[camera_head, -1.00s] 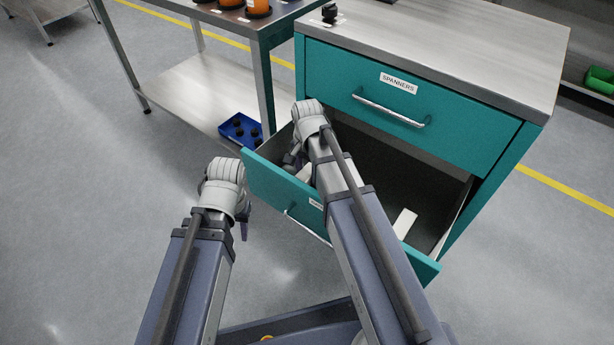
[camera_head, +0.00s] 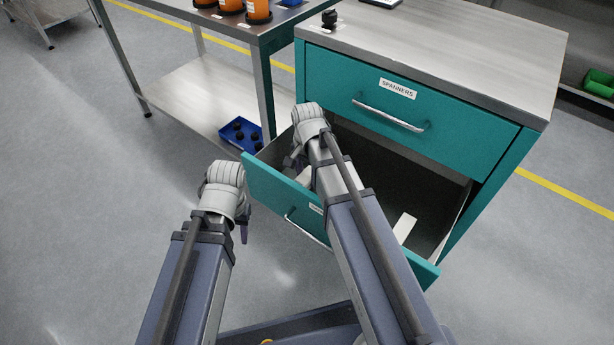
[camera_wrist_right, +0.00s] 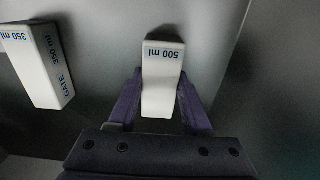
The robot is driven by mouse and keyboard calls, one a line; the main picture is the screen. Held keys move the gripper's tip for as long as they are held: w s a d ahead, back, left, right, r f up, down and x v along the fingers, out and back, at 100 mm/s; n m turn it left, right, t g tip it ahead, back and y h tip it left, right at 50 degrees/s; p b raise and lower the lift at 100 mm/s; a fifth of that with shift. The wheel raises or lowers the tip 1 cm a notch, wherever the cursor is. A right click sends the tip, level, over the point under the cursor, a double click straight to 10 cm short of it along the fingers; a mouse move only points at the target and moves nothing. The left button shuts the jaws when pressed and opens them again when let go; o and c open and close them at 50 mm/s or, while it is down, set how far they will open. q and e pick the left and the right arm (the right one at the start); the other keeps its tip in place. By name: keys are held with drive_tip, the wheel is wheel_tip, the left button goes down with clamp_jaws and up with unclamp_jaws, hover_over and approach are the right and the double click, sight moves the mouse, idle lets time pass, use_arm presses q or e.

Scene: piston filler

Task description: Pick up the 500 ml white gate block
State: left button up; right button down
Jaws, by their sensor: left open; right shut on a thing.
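The 500 ml white gate block (camera_wrist_right: 162,65) shows in the right wrist view, its "500 ml" print upside down. My right gripper (camera_wrist_right: 160,98) is shut on it, with one finger on each side. In the head view my right gripper (camera_head: 297,158) is inside the open lower drawer (camera_head: 278,195) and mostly hidden by its own wrist. Whether the block touches the drawer floor cannot be told. My left gripper (camera_head: 243,222) is open and empty outside the drawer, to its left, and partly hidden by its wrist.
A 350 ml white gate block (camera_wrist_right: 40,65) lies left of the held block in the right wrist view. Another white piece (camera_head: 404,227) lies at the drawer's right. The closed SPANNERS drawer (camera_head: 340,82) is above. A blue tray (camera_head: 238,134) sits on the bench's lower shelf.

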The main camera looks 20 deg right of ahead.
sight(307, 175)
wheel_tip(307, 175, up, 9)
drive_tip(key=p, duration=0.9)
drive_tip(key=shift+r, duration=0.2)
